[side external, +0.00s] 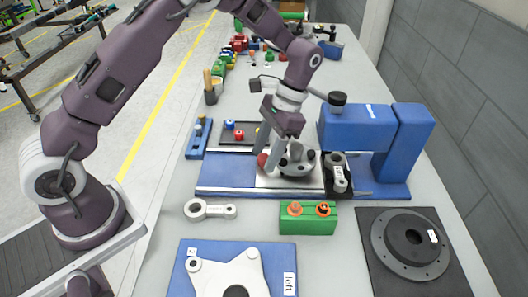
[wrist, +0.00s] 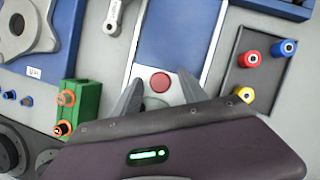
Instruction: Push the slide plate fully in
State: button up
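The slide plate (side external: 262,181) is a silver plate on the long blue base of the fixture (side external: 225,178). It carries a red round knob (side external: 262,160) and a grey round part with dark posts (side external: 297,162). In the wrist view the red knob (wrist: 159,82) sits on the silver surface (wrist: 158,99), with a blue surface (wrist: 178,35) beyond it. My gripper (side external: 276,160) points down at the plate beside the knob. In the wrist view its two fingers (wrist: 158,80) are apart, one on each side of the knob. Contact with the knob cannot be told.
The blue fixture column and overhanging arm (side external: 370,130) stand to the right of my gripper. A black holder with a rod (side external: 338,174) is at the plate's right. A green block (side external: 308,219) lies in front. A dark tray with coloured pegs (side external: 240,134) lies behind.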

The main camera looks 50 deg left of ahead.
notch_tip(320, 180, up, 10)
dwell(0.6)
jog(key=m+t, duration=0.1)
jog(key=f+m+t, duration=0.1)
jog(key=m, duration=0.1)
jog(key=f+m+t, duration=0.1)
jog(key=m, duration=0.1)
jog(key=shift+s+f+h, duration=0.2)
jog(key=shift+s+h, duration=0.1)
jog(key=shift+f+m+t, duration=0.2)
jog(key=shift+m+t, duration=0.3)
jog(key=shift+m, duration=0.2)
jog(key=shift+s+f+m+t, duration=0.1)
jog(key=shift+f+m+t, duration=0.2)
jog(key=shift+f+m, duration=0.1)
notch_tip(320, 180, down, 6)
jog(key=shift+f, duration=0.25)
